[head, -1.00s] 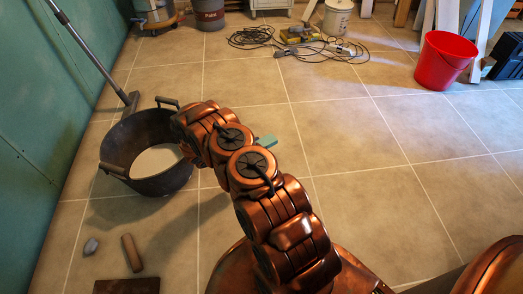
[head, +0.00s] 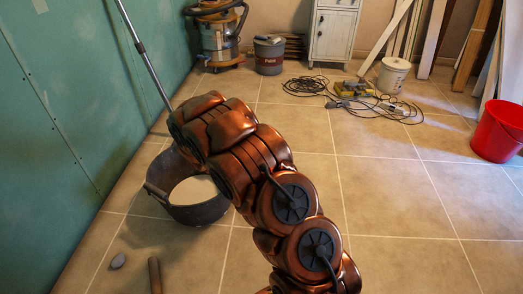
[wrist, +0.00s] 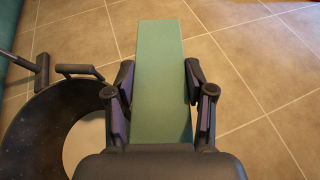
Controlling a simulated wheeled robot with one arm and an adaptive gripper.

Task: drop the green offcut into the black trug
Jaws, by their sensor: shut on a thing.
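The green offcut (wrist: 158,48) is a flat, pale green strip, pointing away from my wrist. My gripper (wrist: 158,82) is shut on it, with a dark finger on each side. The black trug (head: 200,213) stands on the floor near the green wall in the head view, partly behind my arm. It also shows at the left of the wrist view (wrist: 28,125), with a pale round patch inside. The offcut is to the right of the trug's opening in that view. My gripper and the offcut are hidden in the head view.
A broom-like pole (head: 146,55) leans near the wall behind the trug. A grey stone-like lump (head: 118,261) and a brown handle (head: 155,274) lie in front. A red bucket (head: 497,132) and coiled cables (head: 305,87) are farther off.

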